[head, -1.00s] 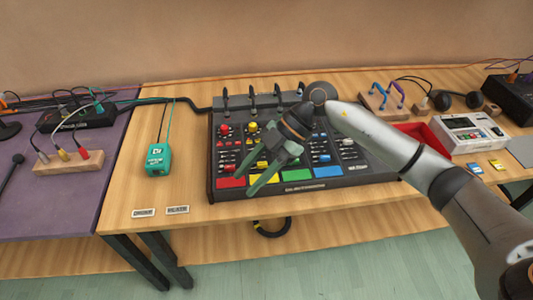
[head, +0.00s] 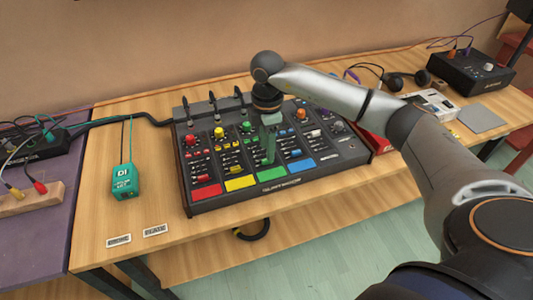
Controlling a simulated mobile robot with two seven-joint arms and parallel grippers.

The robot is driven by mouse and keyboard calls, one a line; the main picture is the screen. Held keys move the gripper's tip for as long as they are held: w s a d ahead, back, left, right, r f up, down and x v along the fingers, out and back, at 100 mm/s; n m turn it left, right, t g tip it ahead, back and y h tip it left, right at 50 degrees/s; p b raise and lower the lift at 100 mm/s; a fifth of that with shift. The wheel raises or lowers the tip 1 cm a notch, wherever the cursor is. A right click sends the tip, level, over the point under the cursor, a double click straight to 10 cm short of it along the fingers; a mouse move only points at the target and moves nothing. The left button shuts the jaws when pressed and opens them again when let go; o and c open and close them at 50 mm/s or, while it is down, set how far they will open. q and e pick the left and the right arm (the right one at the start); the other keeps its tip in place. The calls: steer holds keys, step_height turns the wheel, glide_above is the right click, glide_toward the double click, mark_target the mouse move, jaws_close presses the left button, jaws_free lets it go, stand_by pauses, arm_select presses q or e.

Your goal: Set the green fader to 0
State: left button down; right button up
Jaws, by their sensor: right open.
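The black mixer (head: 232,200) lies on the wooden table with colour-coded strips. The green strip's colour pad (head: 272,175) is at the mixer's front, between the yellow pad (head: 240,183) and the blue pad (head: 301,166). My right gripper (head: 268,160) points down over the green strip, just behind the green pad. It is open, with its fingers seen nearly in line. The gripper hides most of the green strip, so I cannot make out the green fader or its setting. Whether the fingers touch the panel I cannot tell. My left gripper is not in view.
A teal DI box (head: 124,183) stands left of the mixer. Two small label plates (head: 155,230) lie near the table's front edge. Knobs and cable plugs rise from the mixer's back. A red box (head: 378,145), headphones (head: 408,82) and a black unit (head: 472,72) are to the right.

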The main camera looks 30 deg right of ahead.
steer(key=shift+f, duration=1.8)
jaws_close()
